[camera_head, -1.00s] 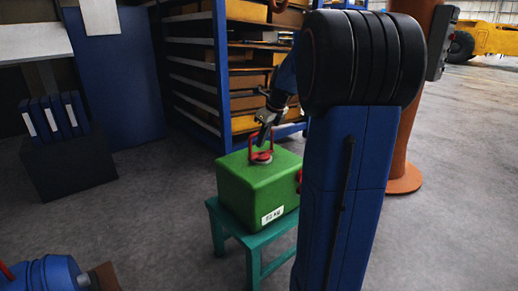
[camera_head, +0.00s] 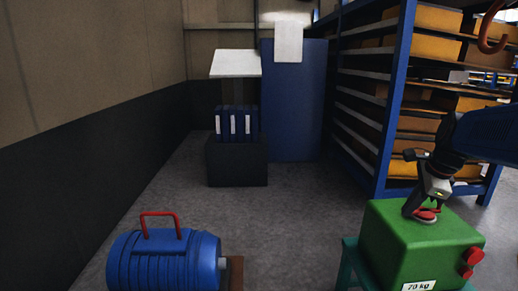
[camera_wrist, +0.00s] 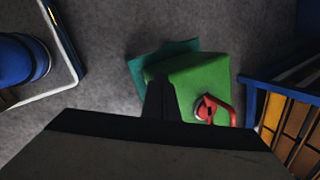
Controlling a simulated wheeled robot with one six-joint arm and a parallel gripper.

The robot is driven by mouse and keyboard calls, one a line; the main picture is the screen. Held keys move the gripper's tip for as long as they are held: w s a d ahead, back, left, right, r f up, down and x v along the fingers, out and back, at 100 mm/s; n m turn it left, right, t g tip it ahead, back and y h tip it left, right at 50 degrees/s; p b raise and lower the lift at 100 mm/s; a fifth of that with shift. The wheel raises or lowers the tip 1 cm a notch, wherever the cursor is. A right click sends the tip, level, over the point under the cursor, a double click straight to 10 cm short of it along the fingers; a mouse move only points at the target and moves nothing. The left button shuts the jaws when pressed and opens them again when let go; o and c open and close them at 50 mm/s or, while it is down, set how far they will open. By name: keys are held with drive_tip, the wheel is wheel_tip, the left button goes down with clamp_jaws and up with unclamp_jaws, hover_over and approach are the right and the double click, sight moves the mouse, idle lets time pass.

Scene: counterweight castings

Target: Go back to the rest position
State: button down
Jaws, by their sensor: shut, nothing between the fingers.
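My gripper (camera_head: 413,207) is shut and empty. In the head view it points down over the top of the green 70 kg casting (camera_head: 388,247), close to the red handle (camera_head: 428,213); I cannot tell whether it touches. In the wrist view my gripper (camera_wrist: 160,100) is a dark shape in front of the green casting (camera_wrist: 205,75), beside its red handle (camera_wrist: 222,106). The casting sits on a teal stool (camera_head: 349,262). Red knobs (camera_head: 473,257) stick out of its right side.
A blue motor-like casting (camera_head: 165,262) with a red handle lies at the lower left. A blue rack (camera_head: 398,90) of boxes stands behind the green casting. Blue binders (camera_head: 237,124) stand on a black box (camera_head: 237,165). The floor between them (camera_head: 290,225) is clear.

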drive_tip(key=s+a+f+n, duration=0.4)
drive_tip(key=s+a+n, duration=0.3)
drive_tip(key=s+n, duration=0.3)
drive_tip(key=s+a+f+n, duration=0.4)
drive_tip(key=s+a+n, duration=0.2)
drive_tip(key=s+n, duration=0.5)
drive_tip(key=shift+a+f+n+t+h, duration=0.3)
drive_tip(key=shift+a+n+t, duration=0.1)
drive_tip(key=shift+n, duration=0.3)
drive_tip(key=shift+s, duration=0.1)
